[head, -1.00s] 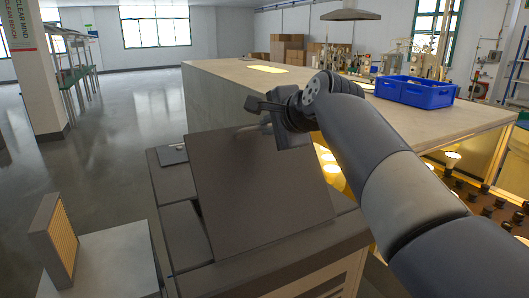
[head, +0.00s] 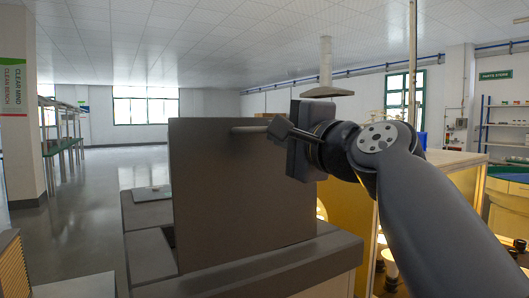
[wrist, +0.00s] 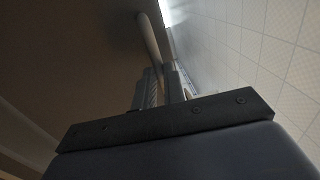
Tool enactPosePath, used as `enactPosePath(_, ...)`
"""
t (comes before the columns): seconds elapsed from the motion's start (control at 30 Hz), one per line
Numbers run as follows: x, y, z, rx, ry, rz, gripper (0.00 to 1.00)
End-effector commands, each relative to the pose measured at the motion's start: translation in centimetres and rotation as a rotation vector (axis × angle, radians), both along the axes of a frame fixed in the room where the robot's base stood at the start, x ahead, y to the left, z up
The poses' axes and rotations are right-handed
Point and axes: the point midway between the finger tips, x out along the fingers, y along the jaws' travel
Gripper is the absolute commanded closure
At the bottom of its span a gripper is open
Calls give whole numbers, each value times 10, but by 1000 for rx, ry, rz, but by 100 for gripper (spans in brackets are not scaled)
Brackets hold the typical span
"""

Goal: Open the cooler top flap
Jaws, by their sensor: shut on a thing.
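The cooler top flap (head: 235,195) is a flat dark grey panel. It stands close to upright above the grey cooler (head: 320,262), at the middle of the head view. A thin bar handle (head: 252,129) runs near the flap's upper edge. My gripper (head: 276,129) reaches in from the right and is shut on this handle. In the wrist view the flap (wrist: 70,60) fills the left side. The handle (wrist: 150,40) runs up from between the fingers of my gripper (wrist: 160,85). The opening under the flap is mostly hidden by the panel.
A bench with warm yellow-lit sides (head: 455,166) stands to the right, behind my arm. A ribbed block (head: 14,265) sits at the lower left. A white pillar (head: 20,130) rises at far left. The floor (head: 85,225) left of the cooler is open.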

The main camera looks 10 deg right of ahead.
Motion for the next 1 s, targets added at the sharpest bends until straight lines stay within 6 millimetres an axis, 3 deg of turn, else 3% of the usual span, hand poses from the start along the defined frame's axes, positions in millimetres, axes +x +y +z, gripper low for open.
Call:
enactPosePath(0.3,-16,-7,-8,-4,6,1,100)
enactPosePath(0.8,-17,-8,-11,-5,16,4,100)
enactPosePath(0.83,-17,-8,-11,-5,16,4,89)
enactPosePath(1.0,-17,-8,-11,-5,15,3,75)
